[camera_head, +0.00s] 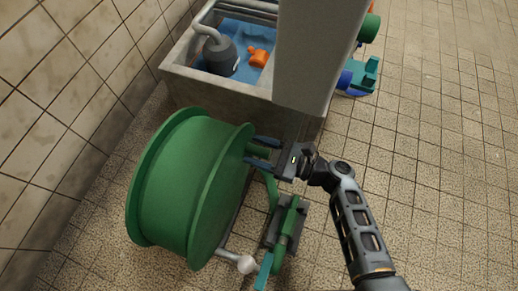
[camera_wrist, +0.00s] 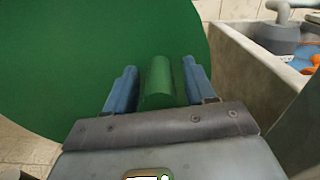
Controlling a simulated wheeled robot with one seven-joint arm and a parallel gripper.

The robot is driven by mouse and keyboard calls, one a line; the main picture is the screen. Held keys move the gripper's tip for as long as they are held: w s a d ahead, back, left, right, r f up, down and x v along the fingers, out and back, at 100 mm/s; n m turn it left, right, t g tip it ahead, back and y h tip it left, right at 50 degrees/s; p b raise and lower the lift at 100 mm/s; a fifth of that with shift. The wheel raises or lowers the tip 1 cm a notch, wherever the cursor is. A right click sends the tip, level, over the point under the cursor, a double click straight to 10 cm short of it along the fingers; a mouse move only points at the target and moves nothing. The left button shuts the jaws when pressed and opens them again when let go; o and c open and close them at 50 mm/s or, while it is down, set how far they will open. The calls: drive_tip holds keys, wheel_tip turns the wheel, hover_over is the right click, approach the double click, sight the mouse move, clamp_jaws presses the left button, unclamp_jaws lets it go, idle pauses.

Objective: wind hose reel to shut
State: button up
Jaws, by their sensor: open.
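The green hose reel (camera_head: 180,185) is a large drum lying on its axle at the left in the head view. Its flat green side (camera_wrist: 60,60) fills much of the wrist view. A green crank handle (camera_wrist: 158,84) sticks out from that side. My gripper (camera_head: 262,148) is at the handle near the upper right edge of the reel. In the wrist view its two blue fingers (camera_wrist: 158,88) are open, one on each side of the handle, with a small gap showing. The far end of the handle is hidden by my gripper's body.
A stone trough (camera_head: 225,90) with a dark pump (camera_head: 221,57) and an orange item (camera_head: 259,57) stands behind the reel. A grey-green stand (camera_head: 284,228) and a pale knob (camera_head: 246,264) are beside it.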

drive_tip(key=shift+c, duration=0.2)
clamp_jaws()
idle(0.3)
drive_tip(key=shift+s+r+n+p, duration=0.25)
drive_tip(key=shift+r+n+p, duration=0.35)
drive_tip(key=shift+r+p, duration=0.25)
drive_tip(key=shift+s+a+r+n, duration=0.1)
drive_tip(key=shift+s+n, duration=0.05)
drive_tip(key=shift+n, duration=0.15)
drive_tip(key=shift+o, duration=0.2)
unclamp_jaws()
